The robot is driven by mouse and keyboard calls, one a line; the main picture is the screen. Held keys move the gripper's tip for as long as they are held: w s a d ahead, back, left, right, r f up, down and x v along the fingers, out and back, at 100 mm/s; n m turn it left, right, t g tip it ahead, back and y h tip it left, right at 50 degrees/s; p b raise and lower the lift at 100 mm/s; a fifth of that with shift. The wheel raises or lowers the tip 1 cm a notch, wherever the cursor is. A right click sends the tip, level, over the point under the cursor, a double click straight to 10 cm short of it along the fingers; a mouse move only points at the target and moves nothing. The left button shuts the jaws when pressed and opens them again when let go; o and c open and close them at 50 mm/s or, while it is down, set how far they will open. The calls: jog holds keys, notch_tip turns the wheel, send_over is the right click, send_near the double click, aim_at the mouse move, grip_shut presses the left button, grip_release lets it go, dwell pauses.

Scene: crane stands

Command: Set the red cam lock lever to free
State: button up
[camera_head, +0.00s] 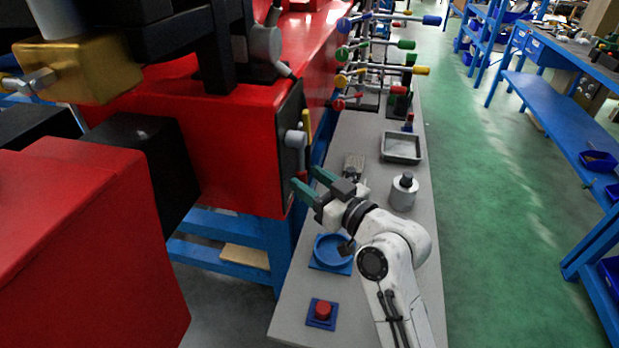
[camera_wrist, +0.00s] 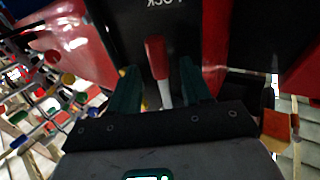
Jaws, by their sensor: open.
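The cam lock lever has a red grip and a pale metal shaft. It sits on a black panel (camera_head: 291,120) at the end of the red machine. In the head view the red grip (camera_head: 302,176) hangs down below a grey pivot. In the wrist view the red grip (camera_wrist: 157,55) points at an upside-down "LOCK" label (camera_wrist: 172,3). My gripper (camera_head: 308,177) is open, with its green fingers close to the grip. The wrist view shows the lever between the two fingers of my gripper (camera_wrist: 160,78). I cannot tell whether they touch it.
A grey bench (camera_head: 385,185) runs beneath my arm. It carries a blue round dish (camera_head: 331,252), a red button on a blue base (camera_head: 322,312), a grey cylinder (camera_head: 403,193) and a grey tray (camera_head: 402,147). Several coloured levers (camera_head: 385,45) stick out behind. Green floor lies right.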

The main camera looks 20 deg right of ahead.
jog(key=shift+w+a, duration=0.15)
jog(key=shift+w, duration=0.15)
jog(key=shift+c, duration=0.3)
grip_shut()
